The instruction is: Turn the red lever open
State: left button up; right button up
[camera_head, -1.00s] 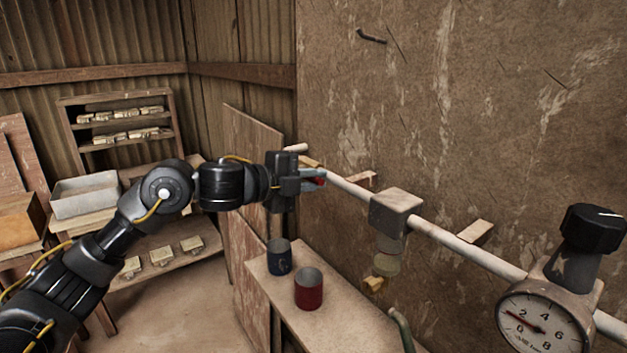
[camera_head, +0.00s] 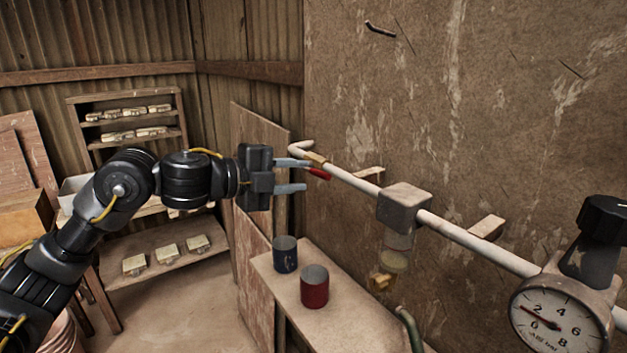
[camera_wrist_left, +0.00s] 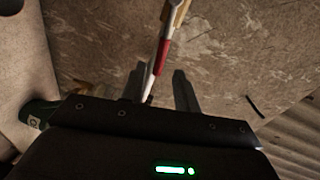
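The red lever (camera_head: 319,173) sits by a brass valve (camera_head: 315,158) on the white pipe (camera_head: 345,178) along the wall. The lever lies close to the pipe and looks roughly in line with it. My left gripper (camera_head: 306,175) is open, its two grey fingers spread apart just left of the lever. In the left wrist view, the red lever (camera_wrist_left: 162,55) shows ahead of the open fingers (camera_wrist_left: 158,78), roughly in line with the gap between them. I cannot tell whether a finger touches it. My right gripper is out of view.
Further along the pipe are a grey block (camera_head: 403,207) with a clear bowl under it and a pressure gauge (camera_head: 560,325) with a black knob. A blue can (camera_head: 285,254) and a red can (camera_head: 314,288) stand on the bench (camera_head: 345,325) below. A wooden panel stands behind the gripper.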

pick_arm(q)
jog(key=shift+b+v, duration=0.3)
jog(key=shift+v, duration=1.9)
jog(key=shift+w+d+f, duration=0.1)
jog(key=shift+f, duration=0.2)
jog(key=c, duration=0.4)
jog(key=shift+n+g, duration=0.8)
jog(key=f+p, duration=0.1)
jog(key=f, duration=0.1)
jog(key=d+f+p, duration=0.1)
jog(key=f, duration=0.1)
jog(key=s+d+f+p, duration=0.1)
jog(key=f, duration=0.1)
jog(key=shift+d+f, duration=0.25)
jog(key=shift+f, duration=0.15)
grip_shut()
jog(key=a+r+n+t+h+p, duration=0.3)
jog(key=n+t, duration=0.5)
jog(key=n, duration=0.9)
notch_tip(320, 180, up, 2)
jog(key=shift+a+r+n+h+p, duration=0.1)
jog(key=shift+a+n+h+p, duration=0.25)
jog(key=shift+h+p, duration=0.7)
